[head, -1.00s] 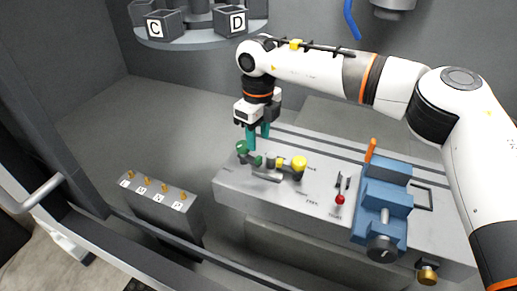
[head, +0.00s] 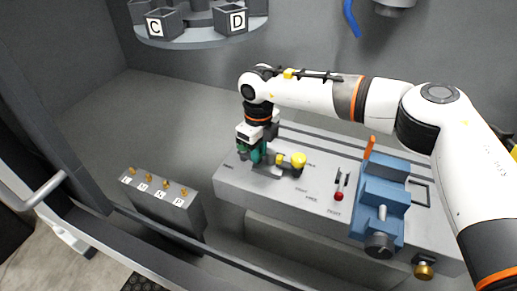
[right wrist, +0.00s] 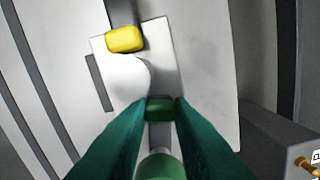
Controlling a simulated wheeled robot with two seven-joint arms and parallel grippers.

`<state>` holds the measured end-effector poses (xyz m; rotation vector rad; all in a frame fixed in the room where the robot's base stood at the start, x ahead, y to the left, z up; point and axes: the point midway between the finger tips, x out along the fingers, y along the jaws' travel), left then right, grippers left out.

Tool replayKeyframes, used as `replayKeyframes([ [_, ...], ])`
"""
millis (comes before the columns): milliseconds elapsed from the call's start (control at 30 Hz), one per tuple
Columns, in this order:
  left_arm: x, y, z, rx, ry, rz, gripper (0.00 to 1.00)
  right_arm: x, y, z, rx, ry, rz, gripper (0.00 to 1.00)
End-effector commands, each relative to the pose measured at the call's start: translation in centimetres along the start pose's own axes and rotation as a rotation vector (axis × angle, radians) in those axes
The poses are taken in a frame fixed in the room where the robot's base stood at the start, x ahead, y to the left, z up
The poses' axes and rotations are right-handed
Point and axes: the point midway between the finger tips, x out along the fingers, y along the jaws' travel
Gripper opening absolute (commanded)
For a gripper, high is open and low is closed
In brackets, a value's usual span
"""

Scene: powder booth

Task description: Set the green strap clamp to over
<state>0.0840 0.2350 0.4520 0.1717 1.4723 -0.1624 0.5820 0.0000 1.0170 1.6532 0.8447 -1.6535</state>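The green strap clamp shows best in the right wrist view, as a green block (right wrist: 160,108) on a grey strip with a round green end (right wrist: 160,165) below it. In the head view it is mostly hidden by my right gripper (head: 254,157). The teal fingers of the right gripper (right wrist: 162,104) point down, one on each side of the green block. The block fills the gap between the fingertips, with no clear space showing. A pale domed part (right wrist: 125,78) lies beside the block. My left gripper is not in view.
A yellow-knobbed clamp (head: 298,160) stands just right of the gripper. A red-knobbed lever (head: 339,195) and a blue vice-like block (head: 382,200) sit further right on the bench (head: 232,183). A labelled block with brass pegs (head: 160,200) stands at left.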

Motion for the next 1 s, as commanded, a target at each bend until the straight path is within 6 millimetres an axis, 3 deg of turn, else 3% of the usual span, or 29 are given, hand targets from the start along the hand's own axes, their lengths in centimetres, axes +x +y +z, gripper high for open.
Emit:
replayKeyframes([
  [167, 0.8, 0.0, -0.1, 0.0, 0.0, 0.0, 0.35, 0.3, 0.2, 0.0, -0.029, 0.001, 0.0, 0.0],
  [400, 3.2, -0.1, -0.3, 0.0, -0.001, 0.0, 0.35, 0.3, 1.0, -0.2, -0.203, 0.003, 0.001, 0.0],
  [800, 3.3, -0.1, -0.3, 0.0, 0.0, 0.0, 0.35, -0.1, 1.2, -0.2, -0.25, 0.002, 0.002, 0.0],
  [833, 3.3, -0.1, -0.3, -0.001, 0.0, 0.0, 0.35, -0.1, 1.2, -0.2, -0.25, 0.002, 0.002, 0.25],
  [933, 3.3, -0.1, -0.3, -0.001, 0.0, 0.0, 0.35, -0.1, 1.2, -0.2, -0.249, 0.001, 0.001, 0.41],
  [1000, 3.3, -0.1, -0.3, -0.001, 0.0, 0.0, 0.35, -0.1, 1.2, -0.2, -0.249, 0.001, 0.001, 0.42],
])
